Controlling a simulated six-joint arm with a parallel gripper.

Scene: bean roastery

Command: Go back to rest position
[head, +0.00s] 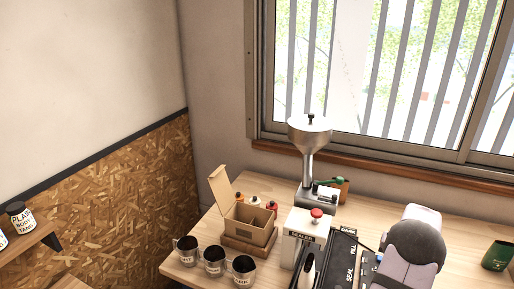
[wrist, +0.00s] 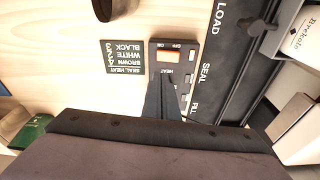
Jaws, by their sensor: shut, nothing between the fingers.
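My gripper (wrist: 163,82) is shut and empty in the wrist view. Its narrow dark fingers point at a small control box (wrist: 187,52) with an orange rocker switch and HEAT lettering. The fingertips overlap the box's near side in the picture; I cannot tell whether they touch it. In the head view my grey and white wrist hangs over the right part of the table, and the fingers are mostly hidden behind it.
The black sealer (wrist: 222,72) marked LOAD, SEAL, FILL lies beside the control box. A seal-heat card (wrist: 122,57) is left of it. A green pouch (head: 497,255) stands at right. The grinder (head: 308,145), open carton (head: 243,225) and labelled cups (head: 214,262) stand further left.

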